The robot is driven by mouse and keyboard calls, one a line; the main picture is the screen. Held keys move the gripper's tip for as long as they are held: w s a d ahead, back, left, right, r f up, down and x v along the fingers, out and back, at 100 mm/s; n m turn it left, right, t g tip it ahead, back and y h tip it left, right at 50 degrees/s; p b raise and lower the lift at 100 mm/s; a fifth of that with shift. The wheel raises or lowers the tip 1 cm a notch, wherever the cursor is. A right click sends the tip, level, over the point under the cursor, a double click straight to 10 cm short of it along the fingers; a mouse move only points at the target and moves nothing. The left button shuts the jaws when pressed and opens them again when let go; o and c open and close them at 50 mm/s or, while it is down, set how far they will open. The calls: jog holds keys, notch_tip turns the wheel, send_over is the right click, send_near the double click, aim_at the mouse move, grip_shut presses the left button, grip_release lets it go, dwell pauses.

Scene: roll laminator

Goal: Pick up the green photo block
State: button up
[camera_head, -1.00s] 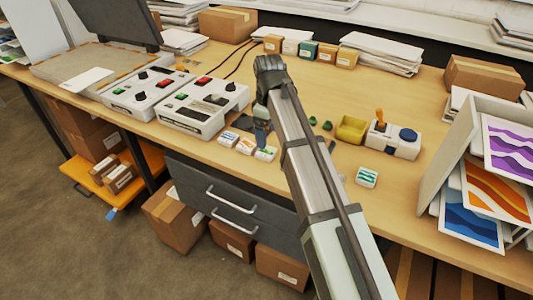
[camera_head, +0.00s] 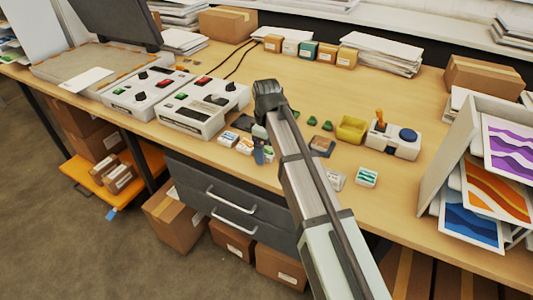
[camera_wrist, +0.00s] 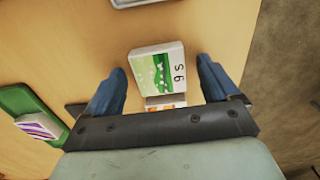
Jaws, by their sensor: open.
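The green photo block (camera_wrist: 157,72) is a small white block with a green picture and black characters on one edge. In the wrist view it lies on the wooden table between the fingertips of my gripper (camera_wrist: 162,68), with gaps at both sides. An orange-marked block (camera_wrist: 163,101) shows just behind it, mostly hidden by my gripper. In the head view my gripper (camera_head: 259,150) is open at the row of small photo blocks near the table's front edge. The green block (camera_head: 269,152) is partly covered there by a finger.
A green-and-white wave block (camera_head: 367,177) and a pale block (camera_head: 336,180) lie right of my arm. A yellow bin (camera_head: 351,129) and a white device with a blue button (camera_head: 393,139) stand behind. Two white control boxes (camera_head: 204,105) are left. A purple-striped block (camera_wrist: 38,126) sits on a green piece.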

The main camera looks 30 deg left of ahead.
jog(key=shift+c, duration=0.4)
jog(key=c, duration=1.1)
